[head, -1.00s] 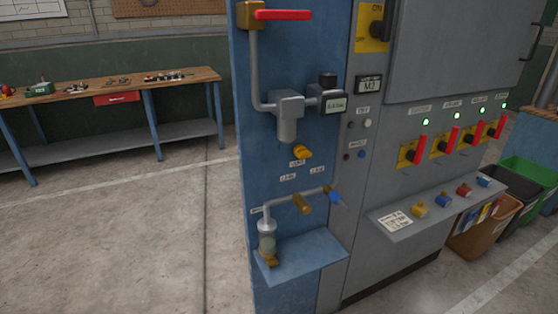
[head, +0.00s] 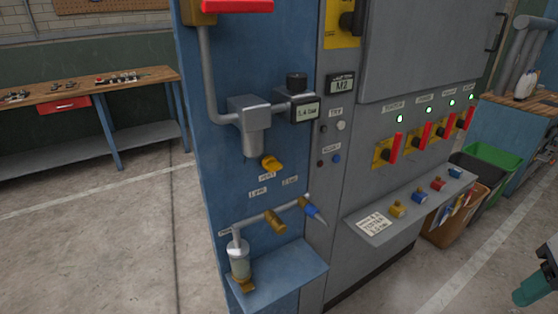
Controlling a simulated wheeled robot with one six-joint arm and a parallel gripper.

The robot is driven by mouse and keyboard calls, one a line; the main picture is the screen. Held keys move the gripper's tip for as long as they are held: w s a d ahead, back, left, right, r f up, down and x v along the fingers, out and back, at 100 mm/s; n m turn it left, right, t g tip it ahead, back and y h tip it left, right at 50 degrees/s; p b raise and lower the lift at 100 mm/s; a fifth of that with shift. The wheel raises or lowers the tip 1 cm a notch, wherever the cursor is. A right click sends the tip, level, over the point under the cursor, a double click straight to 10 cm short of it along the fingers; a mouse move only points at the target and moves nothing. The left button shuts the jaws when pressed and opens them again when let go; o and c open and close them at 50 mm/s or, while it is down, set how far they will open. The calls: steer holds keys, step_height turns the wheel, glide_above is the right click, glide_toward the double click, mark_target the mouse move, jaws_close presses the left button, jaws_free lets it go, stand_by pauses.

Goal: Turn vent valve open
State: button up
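A small yellow valve knob (head: 271,163) sits on the blue panel (head: 205,150), below a grey filter body (head: 250,125). A tag (head: 267,176) under it seems to read "VENT", but it is blurred. Two more small tags sit lower, to its left and right; I cannot read them surely. The knob's exact turn is hard to tell. Nothing touches it. My gripper's fingers are not in view; only a teal and dark piece, likely of my arm, shows cut off at the lower right edge.
A red lever (head: 238,6) is above on the pipe. A display (head: 307,112) sits beside the filter. Lower down are a brass valve (head: 275,221), a blue-tipped lever (head: 313,212) and a clear cup (head: 239,262) over a blue shelf (head: 285,275). A grey ledge (head: 375,238) juts out right.

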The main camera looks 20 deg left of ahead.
mark_target(276, 168)
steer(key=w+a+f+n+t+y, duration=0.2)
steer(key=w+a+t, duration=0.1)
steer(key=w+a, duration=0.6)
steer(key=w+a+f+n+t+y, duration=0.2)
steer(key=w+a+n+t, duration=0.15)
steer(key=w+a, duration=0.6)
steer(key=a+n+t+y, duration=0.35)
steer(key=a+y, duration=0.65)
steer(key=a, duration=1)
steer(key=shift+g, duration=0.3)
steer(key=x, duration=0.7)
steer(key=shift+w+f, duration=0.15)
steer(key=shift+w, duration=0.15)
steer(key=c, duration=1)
